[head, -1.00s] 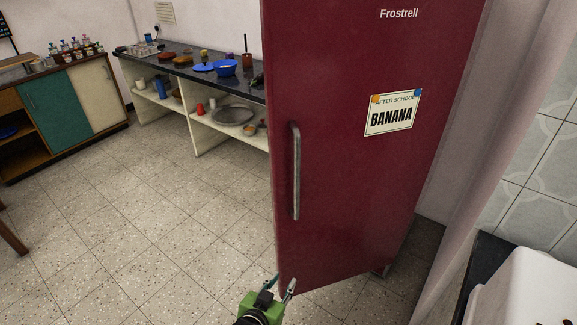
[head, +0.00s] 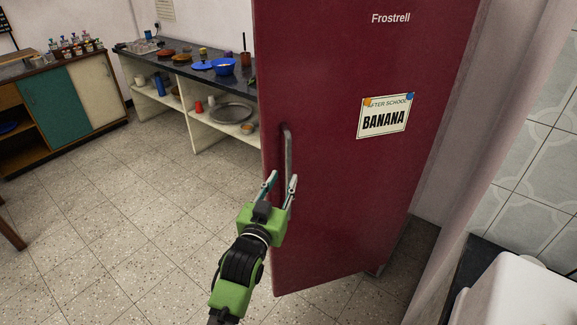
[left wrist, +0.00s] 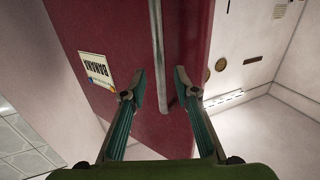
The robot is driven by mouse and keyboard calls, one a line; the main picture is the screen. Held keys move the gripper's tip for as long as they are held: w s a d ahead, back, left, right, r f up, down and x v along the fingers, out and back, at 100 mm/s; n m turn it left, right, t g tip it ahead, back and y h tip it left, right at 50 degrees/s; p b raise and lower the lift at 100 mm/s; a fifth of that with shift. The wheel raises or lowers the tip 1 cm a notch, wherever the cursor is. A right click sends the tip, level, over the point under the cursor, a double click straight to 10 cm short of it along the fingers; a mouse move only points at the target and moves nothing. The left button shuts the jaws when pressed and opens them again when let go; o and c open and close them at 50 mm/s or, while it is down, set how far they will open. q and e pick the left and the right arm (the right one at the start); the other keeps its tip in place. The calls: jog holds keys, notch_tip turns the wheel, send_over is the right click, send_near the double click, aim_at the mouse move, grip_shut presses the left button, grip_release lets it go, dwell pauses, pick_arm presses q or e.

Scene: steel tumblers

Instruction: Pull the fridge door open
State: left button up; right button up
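The dark red fridge door (head: 340,210) stands upright and looks shut in the head view. Its vertical steel handle (head: 288,148) is near the door's left edge. My left gripper (head: 281,184) is at the lower part of the handle, with its fingers apart. In the left wrist view, the handle (left wrist: 158,45) runs down between the spread fingertips of the gripper (left wrist: 158,88). The fingers do not appear closed on it. The red door (left wrist: 110,35) fills the area behind. My right gripper is in neither view.
A dark counter (head: 180,58) with bowls and shelves below stands behind at the left. A cabinet with a teal door (head: 56,103) is farther left. The tiled floor (head: 130,220) before the fridge is clear. A white basin (head: 515,290) is at the lower right.

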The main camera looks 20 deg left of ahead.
aim_at(287, 170)
pick_arm(q)
jog(key=w, duration=0.5)
jog(key=shift+w+p, duration=0.35)
jog(key=shift+w, duration=0.05)
grip_shut()
